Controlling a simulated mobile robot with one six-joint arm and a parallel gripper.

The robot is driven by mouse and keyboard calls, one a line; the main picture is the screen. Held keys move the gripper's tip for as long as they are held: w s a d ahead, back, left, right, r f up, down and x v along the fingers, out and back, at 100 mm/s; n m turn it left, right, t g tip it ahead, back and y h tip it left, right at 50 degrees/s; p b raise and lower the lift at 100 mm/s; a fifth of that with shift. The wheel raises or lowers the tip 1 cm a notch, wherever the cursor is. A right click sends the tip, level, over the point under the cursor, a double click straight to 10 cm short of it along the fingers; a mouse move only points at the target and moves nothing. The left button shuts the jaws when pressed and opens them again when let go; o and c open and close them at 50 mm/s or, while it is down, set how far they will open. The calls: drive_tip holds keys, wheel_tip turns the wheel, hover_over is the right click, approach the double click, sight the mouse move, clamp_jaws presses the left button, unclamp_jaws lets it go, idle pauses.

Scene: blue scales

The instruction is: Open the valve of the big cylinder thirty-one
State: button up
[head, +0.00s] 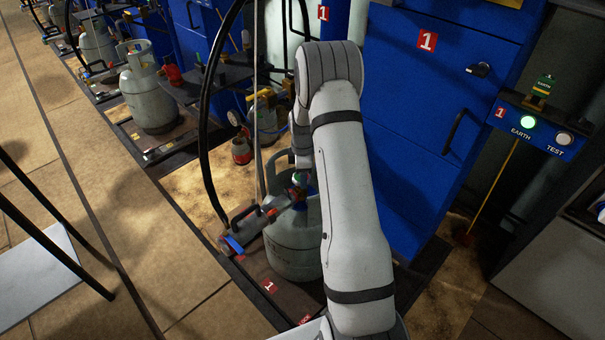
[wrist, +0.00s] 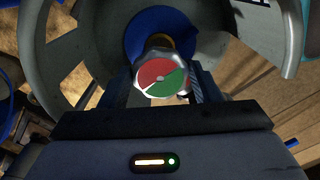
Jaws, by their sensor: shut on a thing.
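A grey gas cylinder (head: 286,243) stands upright on the nearest scale, partly behind my arm. I cannot read a number thirty-one on it. Its collar (wrist: 60,75) curves around the valve in the wrist view. The valve knob (wrist: 160,75) has a round face, part red and part green, with a thin pale line between. My gripper (wrist: 165,90) is shut on this knob, with one dark finger on each side. In the head view the grip is mostly hidden by my arm.
A scale platform (head: 232,262) marked 1 lies under the cylinder. A black hose (head: 204,130) arches beside it, with a filling head (head: 245,222) close to the collar. A blue cabinet (head: 400,130) stands behind. A panel (head: 535,127) has a lit green EARTH light. Another cylinder (head: 148,95) stands further left.

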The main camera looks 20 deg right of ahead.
drive_tip(key=o, duration=1)
wheel_tip(320, 180, up, 8)
drive_tip(key=shift+f+p, duration=0.1)
drive_tip(key=shift+p, duration=0.55)
